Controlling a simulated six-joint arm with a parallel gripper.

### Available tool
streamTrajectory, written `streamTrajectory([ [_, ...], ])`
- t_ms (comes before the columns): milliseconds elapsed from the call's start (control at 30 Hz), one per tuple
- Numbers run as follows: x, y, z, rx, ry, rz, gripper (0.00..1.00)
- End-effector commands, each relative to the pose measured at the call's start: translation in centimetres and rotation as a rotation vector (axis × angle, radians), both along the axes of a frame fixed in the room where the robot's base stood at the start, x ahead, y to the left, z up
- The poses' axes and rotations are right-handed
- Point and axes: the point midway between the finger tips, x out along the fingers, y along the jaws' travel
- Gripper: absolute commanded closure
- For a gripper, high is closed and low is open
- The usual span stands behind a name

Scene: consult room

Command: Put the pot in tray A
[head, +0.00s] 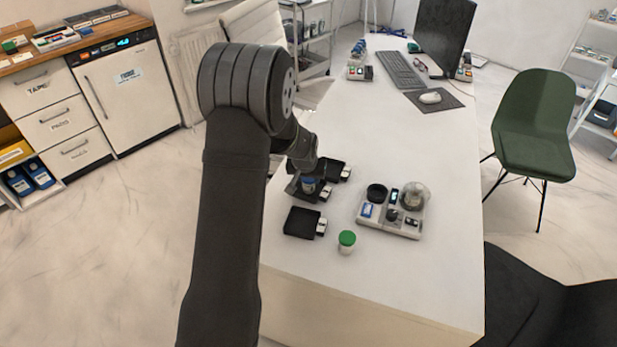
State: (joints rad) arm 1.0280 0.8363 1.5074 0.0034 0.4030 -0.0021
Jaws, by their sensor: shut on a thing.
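My gripper (309,178) is over the middle one of three small black trays. It is shut on a small pot with blue on it (309,186), partly hidden by the jaws. I cannot tell whether the pot touches the tray floor. The near tray (301,223) is empty. The middle tray (296,190) is under the gripper, and the far tray (338,168) is partly hidden behind it. Each has a pale label tab at its right, too small to read. Another pot, white with a green lid (347,241), stands upright right of the near tray.
A light organiser (375,226) with a black ring, a glass jar and small items stands to the right. The white desk (400,290) is clear in front. A keyboard (400,70), mouse (430,98) and monitor (443,33) are at the back.

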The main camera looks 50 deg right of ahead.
Motion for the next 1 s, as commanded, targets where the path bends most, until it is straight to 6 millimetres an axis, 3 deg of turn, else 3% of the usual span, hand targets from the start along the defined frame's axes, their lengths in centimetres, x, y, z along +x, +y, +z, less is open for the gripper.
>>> streamTrajectory([
  [200,0.0,0.0,-0.4,0.002,0.001,0.000,0.85],
  [233,0.0,0.0,-0.3,0.001,0.001,0.000,0.56],
  [333,0.0,0.0,-0.3,0.001,0.001,0.000,0.38],
  [667,0.0,0.0,0.0,0.000,0.000,0.000,0.38],
  [833,-0.3,0.5,1.5,-0.001,-0.001,0.000,0.38],
  [1000,-0.9,1.5,4.4,-0.002,0.000,0.000,0.38],
])
